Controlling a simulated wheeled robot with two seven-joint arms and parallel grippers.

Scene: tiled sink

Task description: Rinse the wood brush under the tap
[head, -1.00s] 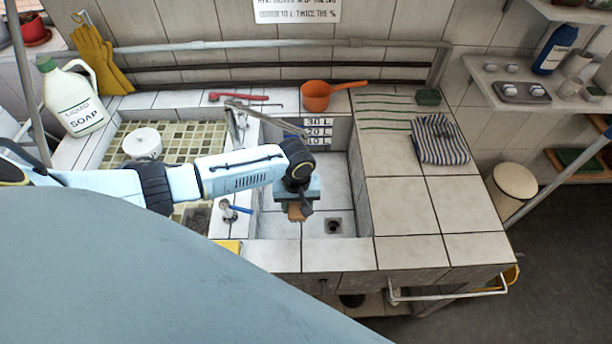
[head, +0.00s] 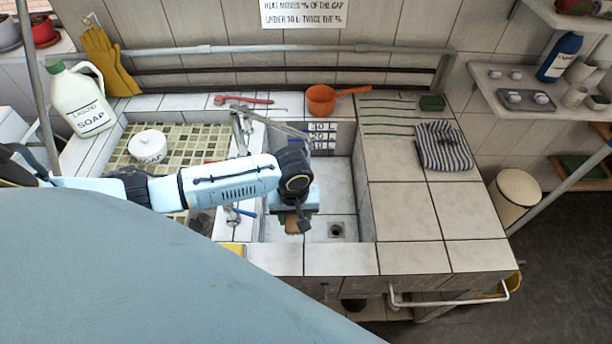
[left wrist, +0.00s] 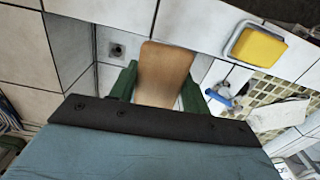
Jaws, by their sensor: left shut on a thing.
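The wood brush (head: 291,225) is held low in or over the sink basin (head: 338,200), left of the drain. Only its tan end shows below my gripper in the head view. In the left wrist view its flat wooden body (left wrist: 165,72) sits between two green fingers. My left gripper (head: 296,212) is shut on it; the wrist view shows the same gripper (left wrist: 158,88). The metal tap (head: 270,122) reaches over the back of the basin, behind my gripper. A blue-handled valve (head: 240,212) is on the basin's left wall. I see no running water.
A yellow sponge (left wrist: 258,45) lies in a dish on the left front rim. An orange dipper (head: 322,100) and red tool (head: 242,100) lie on the back ledge. A soap jug (head: 80,98) stands left. The right tiled counter (head: 402,210) is clear, with a striped cloth (head: 442,147) behind.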

